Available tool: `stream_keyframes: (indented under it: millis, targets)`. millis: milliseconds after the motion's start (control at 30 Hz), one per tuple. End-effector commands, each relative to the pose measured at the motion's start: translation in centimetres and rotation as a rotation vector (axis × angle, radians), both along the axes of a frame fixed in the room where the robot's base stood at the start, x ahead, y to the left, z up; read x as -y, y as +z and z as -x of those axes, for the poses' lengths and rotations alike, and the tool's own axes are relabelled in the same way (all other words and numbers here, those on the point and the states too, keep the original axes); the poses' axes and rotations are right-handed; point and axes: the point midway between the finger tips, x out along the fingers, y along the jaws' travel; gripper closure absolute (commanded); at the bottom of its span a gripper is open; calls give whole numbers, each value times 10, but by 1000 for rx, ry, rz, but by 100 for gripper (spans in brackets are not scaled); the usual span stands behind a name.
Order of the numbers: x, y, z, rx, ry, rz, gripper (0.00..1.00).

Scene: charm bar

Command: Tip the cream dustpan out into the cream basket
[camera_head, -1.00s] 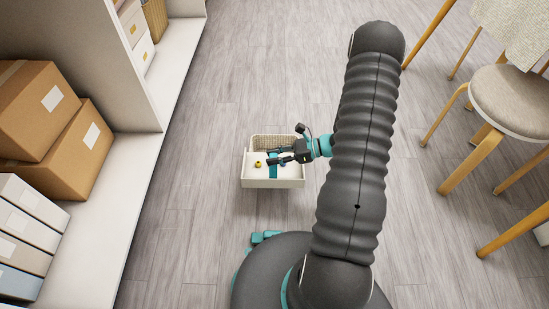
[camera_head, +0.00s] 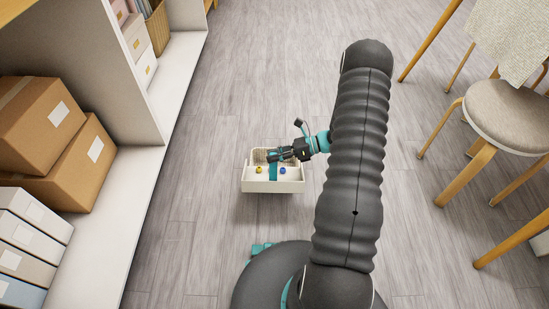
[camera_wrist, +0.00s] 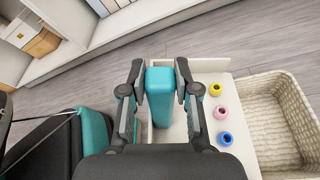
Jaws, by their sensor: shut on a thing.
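The cream dustpan (camera_head: 258,187) is below my gripper in the head view. Its cream floor also shows in the wrist view (camera_wrist: 207,132). My gripper (camera_head: 281,155) is shut on the dustpan's teal handle (camera_wrist: 160,97), which sits between both fingers. On the dustpan lie a yellow ring (camera_wrist: 215,89), a pink ring (camera_wrist: 221,113) and a blue ring (camera_wrist: 225,138). The cream woven basket (camera_wrist: 278,112) is just beyond the dustpan's edge in the wrist view.
A white shelf unit (camera_head: 105,200) with brown boxes (camera_head: 75,140) and stacked flat boxes (camera_head: 25,235) runs along the left. The grey floor (camera_head: 270,80) beyond the basket is clear.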

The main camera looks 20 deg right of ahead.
Motion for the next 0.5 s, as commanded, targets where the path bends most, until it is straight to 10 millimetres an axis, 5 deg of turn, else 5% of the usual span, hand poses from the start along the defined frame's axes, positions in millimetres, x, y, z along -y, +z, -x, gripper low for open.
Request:
stream_keyframes:
  millis: [500]
  targets:
    - [10, 10, -25, -121, 2, -52, 100]
